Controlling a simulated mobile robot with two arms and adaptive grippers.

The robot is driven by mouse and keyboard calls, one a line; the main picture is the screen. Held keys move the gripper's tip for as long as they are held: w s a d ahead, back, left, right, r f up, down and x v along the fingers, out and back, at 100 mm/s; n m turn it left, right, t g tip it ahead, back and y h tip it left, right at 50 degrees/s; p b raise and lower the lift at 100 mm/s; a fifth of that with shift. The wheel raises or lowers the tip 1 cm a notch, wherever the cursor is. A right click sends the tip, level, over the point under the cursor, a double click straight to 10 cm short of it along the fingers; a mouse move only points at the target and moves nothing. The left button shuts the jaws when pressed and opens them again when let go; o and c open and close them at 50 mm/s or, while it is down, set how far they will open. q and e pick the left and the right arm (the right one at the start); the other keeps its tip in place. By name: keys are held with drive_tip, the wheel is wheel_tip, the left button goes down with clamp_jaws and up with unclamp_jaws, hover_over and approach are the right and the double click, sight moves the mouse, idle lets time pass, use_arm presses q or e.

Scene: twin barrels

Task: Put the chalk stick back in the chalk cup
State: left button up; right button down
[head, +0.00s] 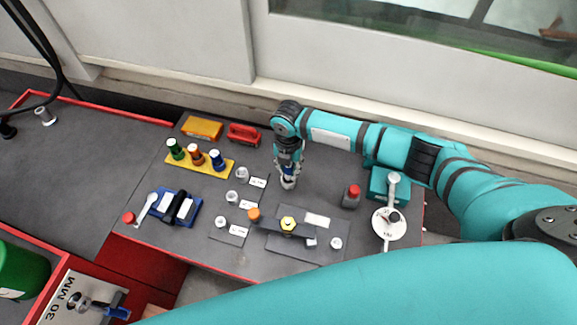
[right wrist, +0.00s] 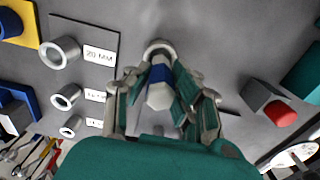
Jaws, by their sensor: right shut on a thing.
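My right gripper (head: 288,176) points down over the middle of the dark table top. In the right wrist view its fingers (right wrist: 162,98) are shut on a short stick (right wrist: 158,92) with a white near end and a blue band, which I take as the chalk stick. My left gripper is not in view.
Left of the gripper stand several grey sockets (head: 242,174) with labels. A red-topped block (head: 351,196) and a round white dial (head: 389,224) stand to the right. A wall runs behind the table.

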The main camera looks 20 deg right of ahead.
sight(289, 173)
drive_tip(key=shift+f+b, duration=1.15)
drive_tip(key=shift+f, duration=0.45)
drive_tip(key=c, duration=1.1)
unclamp_jaws()
drive_tip(key=shift+r, duration=0.1)
wheel_tip(289, 173, up, 12)
drive_tip(key=shift+f, duration=0.1)
